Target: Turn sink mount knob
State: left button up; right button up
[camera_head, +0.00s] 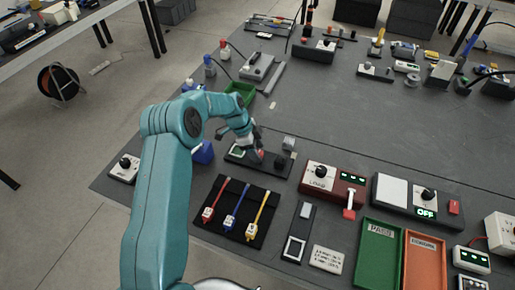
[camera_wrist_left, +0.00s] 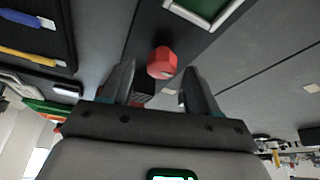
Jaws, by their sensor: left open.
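A small red knob (camera_head: 260,154) sits on a dark flat mount (camera_head: 276,166) that also bears a green-and-white square. In the left wrist view the red knob (camera_wrist_left: 161,62) shows just beyond and between my fingertips. My left gripper (camera_head: 249,147) is open above the mount, pointing down at the knob, and partly hides it. In the wrist view its two fingers (camera_wrist_left: 158,84) stand apart on either side of the knob; I cannot tell whether they touch it. My right gripper is not in view.
A black mat (camera_head: 240,190) with red, blue and yellow tools lies in front. A red box with a dial (camera_head: 318,178) and a grey box reading OFF (camera_head: 400,194) stand right. Green (camera_head: 378,250) and orange (camera_head: 418,262) trays lie front right. The table's middle is mostly clear.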

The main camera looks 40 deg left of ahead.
pick_arm(q)
jog(key=shift+s+d, duration=0.1)
jog(key=shift+w+a+f, duration=0.2)
jog(key=shift+w+f, duration=0.1)
jog(key=shift+f, duration=0.1)
jog(key=shift+s+d+r, duration=0.15)
jog(key=c, duration=1)
jog(key=shift+c, duration=0.2)
